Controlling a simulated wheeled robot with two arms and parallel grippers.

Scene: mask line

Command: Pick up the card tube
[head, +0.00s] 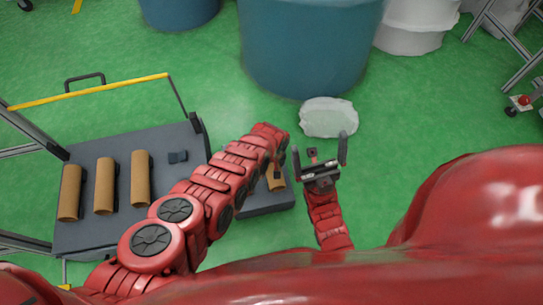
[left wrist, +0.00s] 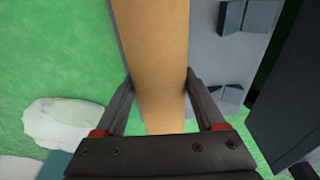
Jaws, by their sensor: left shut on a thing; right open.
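A brown card tube (head: 277,184) is partly hidden behind my left arm, over a grey surface (head: 262,204). In the left wrist view the card tube (left wrist: 152,45) runs up between the two fingers. My left gripper (head: 279,165) is shut on it; its fingers press on both sides of the tube in the left wrist view (left wrist: 159,82). Whether the tube touches the surface below cannot be told. Three more card tubes, left (head: 70,192), middle (head: 104,186) and right (head: 141,177), lie side by side on the grey cart. My right gripper (head: 321,152) is open and empty, just right of the held tube.
A large blue bin (head: 305,50) and a crumpled white thing (head: 328,118) are beyond the grippers.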

